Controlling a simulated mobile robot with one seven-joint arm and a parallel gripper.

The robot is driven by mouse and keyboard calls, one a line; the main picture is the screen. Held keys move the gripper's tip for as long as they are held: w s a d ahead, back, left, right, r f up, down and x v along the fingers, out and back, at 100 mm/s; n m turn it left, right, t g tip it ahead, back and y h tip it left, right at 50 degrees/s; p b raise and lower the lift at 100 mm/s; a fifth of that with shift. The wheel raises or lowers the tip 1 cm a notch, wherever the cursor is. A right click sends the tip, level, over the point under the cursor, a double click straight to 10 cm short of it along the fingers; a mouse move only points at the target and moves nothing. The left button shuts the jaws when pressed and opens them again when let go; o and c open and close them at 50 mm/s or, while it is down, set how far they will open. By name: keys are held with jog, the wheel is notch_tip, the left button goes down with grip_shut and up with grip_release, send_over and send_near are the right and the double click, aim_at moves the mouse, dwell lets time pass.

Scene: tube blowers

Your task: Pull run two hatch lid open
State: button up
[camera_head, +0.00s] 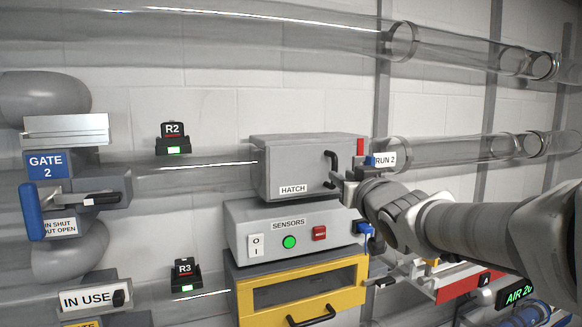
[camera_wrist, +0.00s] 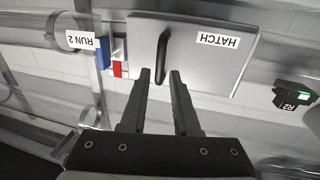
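The hatch lid (camera_head: 292,160) is a grey panel labelled HATCH on the box in the clear tube labelled RUN 2 (camera_head: 385,160). It looks shut. Its black bar handle (camera_head: 334,160) is upright near the lid's right edge. In the wrist view, which is upside down, the lid (camera_wrist: 207,65) fills the upper middle. My gripper (camera_head: 338,180) is at the handle's lower end. In the wrist view my gripper (camera_wrist: 160,73) is open, with a finger on each side of the handle's line. The handle (camera_wrist: 161,58) lies at and just beyond the fingertips; I cannot tell contact.
A red tab (camera_head: 360,147) and a blue part (camera_head: 370,161) sit right beside the hatch. Below are the SENSORS box (camera_head: 263,243) and a yellow drawer (camera_head: 357,295). Gate 2's blue handle (camera_head: 32,212) is far left. Clear tubes run behind.

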aim_at(317, 171)
jog(key=shift+w+a+p, duration=0.2)
jog(key=shift+w+p, duration=0.2)
jog(key=shift+w, duration=1.1)
jog(key=shift+w+a+p, duration=0.15)
jog(key=shift+w+p, duration=0.2)
jog(key=shift+w, duration=1.15)
grip_shut()
